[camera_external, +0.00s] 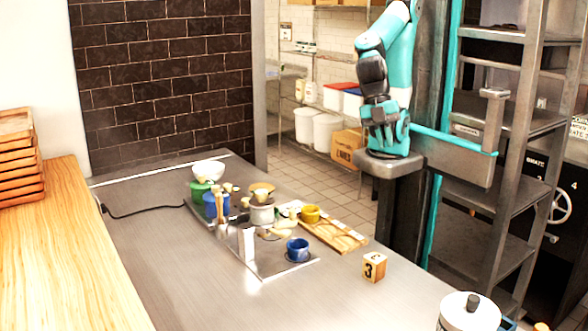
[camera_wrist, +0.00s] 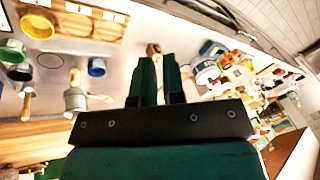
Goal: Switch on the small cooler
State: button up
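I cannot make out with certainty which thing is the small cooler; no switch on one is readable in either view. A low metal unit (camera_external: 268,262) lies on the steel counter, with cups and pots on and around it. A dark cable (camera_external: 150,210) runs over the counter to its left. My gripper (camera_wrist: 158,62) shows in the wrist view as two green fingers with a narrow gap between them and nothing held. It is above the counter and apart from the things on it. In the external view my arm is folded up beside the counter, and its fingers are not clear.
A blue cup (camera_external: 298,249), a yellow cup (camera_external: 310,214), a grey pot (camera_external: 262,212), a white bowl (camera_external: 208,170) and a wooden board (camera_external: 338,236) crowd the counter. A block marked 3 (camera_external: 374,267) and a white canister (camera_external: 469,314) stand at right. The left front counter is clear.

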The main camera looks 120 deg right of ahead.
jog(key=w+a+n, duration=0.1)
jog(key=w+a, duration=0.1)
jog(key=a, duration=0.1)
jog(key=w+a+n, duration=0.1)
jog(key=w+a, duration=0.2)
jog(key=w+a+r+n, duration=0.1)
jog(key=w+a, duration=0.2)
grip_shut()
jog(key=a+f+n, duration=0.3)
jog(key=a, duration=1)
jog(key=w+a+f+n+p, duration=0.1)
jog(key=a+f+n, duration=0.2)
jog(key=a, duration=1)
jog(key=shift+a+n+t+h, duration=0.3)
jog(key=shift+n+t, duration=0.1)
jog(key=shift+n, duration=0.3)
jog(key=shift+w+f, duration=0.1)
jog(key=shift+f, duration=0.05)
jog(key=p+x, duration=0.1)
jog(key=x, duration=0.3)
jog(key=p+x, duration=0.2)
jog(key=x, duration=0.2)
jog(key=d+p+x, duration=0.1)
jog(key=x, duration=0.3)
jog(key=shift+w+a+f, duration=0.1)
jog(key=shift+w+f, duration=0.1)
jog(key=shift+f, duration=0.1)
jog(key=shift+w+f+p, duration=0.1)
jog(key=shift+f+p, duration=0.2)
jog(key=shift+f, duration=0.35)
